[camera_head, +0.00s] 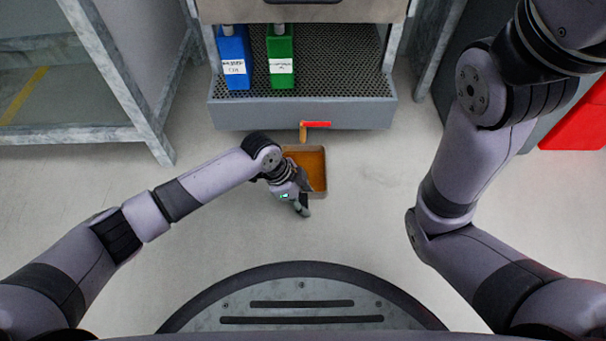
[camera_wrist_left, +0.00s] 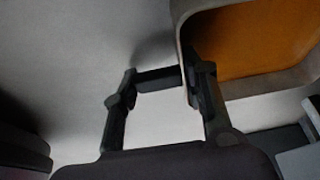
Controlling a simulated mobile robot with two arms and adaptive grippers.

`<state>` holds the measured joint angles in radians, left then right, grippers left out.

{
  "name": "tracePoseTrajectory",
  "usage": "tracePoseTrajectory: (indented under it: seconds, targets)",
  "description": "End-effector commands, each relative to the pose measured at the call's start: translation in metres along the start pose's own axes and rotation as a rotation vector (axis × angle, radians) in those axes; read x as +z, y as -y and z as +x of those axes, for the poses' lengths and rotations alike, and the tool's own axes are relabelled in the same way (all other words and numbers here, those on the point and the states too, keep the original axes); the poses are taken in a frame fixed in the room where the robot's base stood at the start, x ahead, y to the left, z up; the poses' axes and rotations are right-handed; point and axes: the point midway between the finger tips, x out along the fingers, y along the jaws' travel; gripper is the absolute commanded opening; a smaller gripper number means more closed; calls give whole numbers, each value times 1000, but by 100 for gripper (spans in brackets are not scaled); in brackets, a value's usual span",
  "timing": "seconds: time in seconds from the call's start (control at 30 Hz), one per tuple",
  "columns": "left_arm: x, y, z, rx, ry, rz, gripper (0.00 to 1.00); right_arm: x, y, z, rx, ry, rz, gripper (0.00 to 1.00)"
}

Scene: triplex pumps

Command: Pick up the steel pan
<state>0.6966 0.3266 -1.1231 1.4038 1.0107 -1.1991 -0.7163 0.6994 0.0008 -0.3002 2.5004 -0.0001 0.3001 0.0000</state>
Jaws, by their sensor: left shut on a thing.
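The steel pan (camera_head: 325,172) sits on the floor in front of the grey shelf unit, with orange-brown contents. My left gripper (camera_head: 302,207) is at the pan's near left side, pointing down, and partly covers it. In the left wrist view the pan's pale wall (camera_wrist_left: 265,105) rises at the upper right. There my left gripper (camera_wrist_left: 160,95) has one finger against the wall near its corner.
A red-handled valve (camera_head: 317,124) with a brass spout hangs just above the pan's far edge. Blue (camera_head: 234,58) and green (camera_head: 280,57) containers stand on the perforated shelf (camera_head: 335,62). A metal frame (camera_head: 85,135) stands left. Floor around the pan is clear.

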Motion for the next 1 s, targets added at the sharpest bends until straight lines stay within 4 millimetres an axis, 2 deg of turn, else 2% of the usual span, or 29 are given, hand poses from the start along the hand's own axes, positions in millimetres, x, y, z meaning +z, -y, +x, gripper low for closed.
tracePoseTrajectory:
  seconds: [0.07,0.4,0.77,1.0]
  targets:
    - [1,-1,1,1,1,-1,23,0,0,0,0,0,0,0]
    - [1,-1,1,2,2,-2,0,0,0,0,0,0,-1,0]
    - [0,0,0,1,1,-1,0,0,0,1,0,0,0,0]
    - [-3,0,-8,1,1,-1,0,4,-2,10,0,0,0,0]
